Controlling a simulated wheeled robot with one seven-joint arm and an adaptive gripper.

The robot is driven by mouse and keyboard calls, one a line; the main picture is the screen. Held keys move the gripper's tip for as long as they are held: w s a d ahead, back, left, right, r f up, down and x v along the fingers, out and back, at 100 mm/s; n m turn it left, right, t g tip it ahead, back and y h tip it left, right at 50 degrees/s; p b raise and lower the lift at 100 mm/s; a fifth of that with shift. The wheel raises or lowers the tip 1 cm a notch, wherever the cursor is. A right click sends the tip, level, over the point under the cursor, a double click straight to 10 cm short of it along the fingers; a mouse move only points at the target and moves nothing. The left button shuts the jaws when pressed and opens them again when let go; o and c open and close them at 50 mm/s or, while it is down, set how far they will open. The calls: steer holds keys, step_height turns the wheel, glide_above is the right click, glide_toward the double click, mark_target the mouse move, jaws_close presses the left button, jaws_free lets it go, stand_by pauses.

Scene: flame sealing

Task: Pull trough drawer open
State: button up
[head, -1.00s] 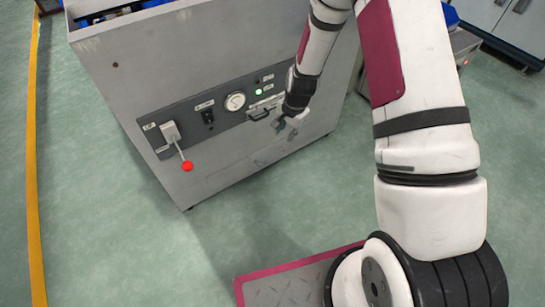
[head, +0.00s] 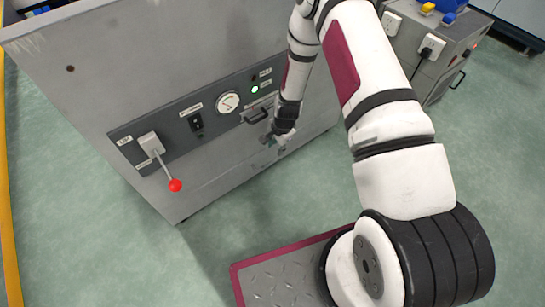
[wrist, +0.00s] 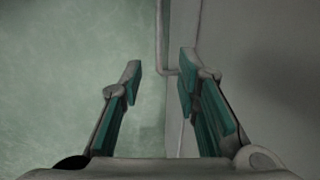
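The grey machine (head: 110,85) stands ahead, with a dark control panel on its front. A small dark handle (head: 257,117) sits at the right part of that panel. I cannot clearly make out the trough drawer's outline in the head view. My gripper (head: 275,143) is low at the machine's front, just below and right of that handle. In the wrist view my gripper (wrist: 161,63) is open, its two teal-padded fingers apart. A thin grey bar (wrist: 161,35) runs between the fingertips and bends toward the grey front at right. Contact with it cannot be told.
A lever with a red ball (head: 175,185), a switch (head: 196,122), a round gauge (head: 228,102) and a green light (head: 255,89) are on the panel. A grey cabinet with sockets (head: 432,45) stands at right. Green floor (head: 110,255) is clear in front.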

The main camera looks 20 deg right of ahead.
mark_target(273, 160)
steer(key=f+b, duration=0.1)
steer(key=f, duration=0.2)
steer(key=w+f+b, duration=0.1)
steer(key=f+b, duration=0.1)
steer(key=f, duration=0.2)
steer(key=w+f+b, duration=0.1)
steer(key=f, duration=0.2)
steer(key=shift+a+f, duration=0.35)
steer(key=shift+f, duration=0.05)
jaws_close()
steer(key=shift+s, duration=0.1)
